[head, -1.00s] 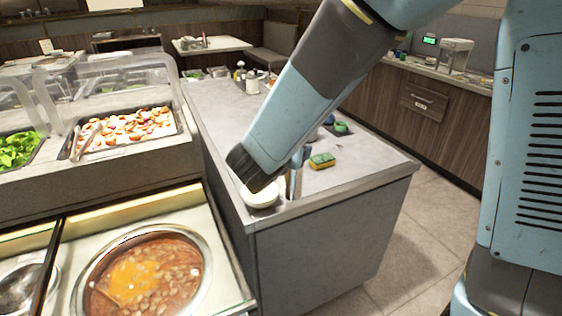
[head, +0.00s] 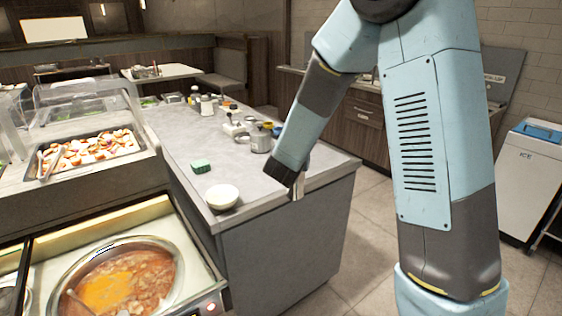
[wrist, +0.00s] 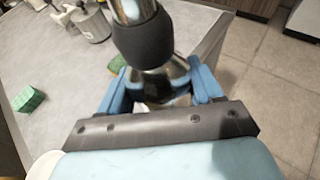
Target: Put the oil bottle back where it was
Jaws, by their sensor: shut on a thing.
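My gripper (head: 297,190) is low beside the right end of the grey counter (head: 190,140). In the wrist view its blue fingers (wrist: 163,92) are shut on a bottle (wrist: 152,42) with a dark band or collar and a shiny, metallic-looking neck and body. I take it to be the oil bottle; its lower part is hidden by the gripper. In the head view the bottle is mostly hidden behind my gripper. Whether it touches the counter I cannot tell.
A white bowl (head: 222,196) stands at the counter's near corner, with a green sponge (head: 201,167) behind it. Another sponge (wrist: 117,66) lies beside the fingers. Several jars and bottles (head: 250,133) stand farther back. A soup pot (head: 125,275) is at front left.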

